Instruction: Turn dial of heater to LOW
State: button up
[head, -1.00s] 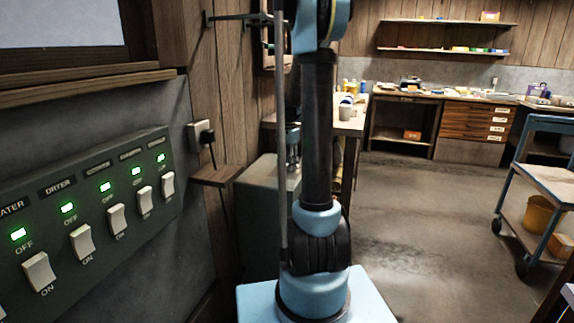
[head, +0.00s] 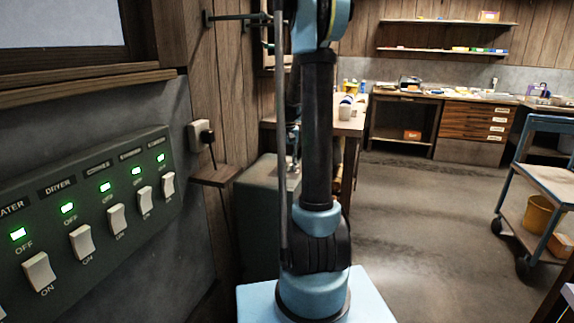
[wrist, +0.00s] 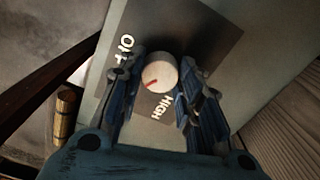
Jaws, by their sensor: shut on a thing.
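In the wrist view the heater's dial (wrist: 159,73) is a round pale knob with a short red mark pointing to the lower left. It sits on a dark plate (wrist: 205,38) on the pale heater face (wrist: 262,62). The word HIGH stands just below the knob. In the head view my own arm hides most of the gripper and the dial.
In the head view a switch panel (head: 150,240) with green lights is on the left wall. A grey-green box (head: 258,205) stands behind my arm, beside a wooden table (head: 350,127). A blue cart (head: 547,180) stands at right. The floor between is clear.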

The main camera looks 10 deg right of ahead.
aim_at(287, 164)
jog(key=shift+w, duration=0.15)
jog(key=o, duration=1.1)
notch_tip(287, 164, up, 12)
jog(key=shift+f, duration=0.1)
dwell(0.4)
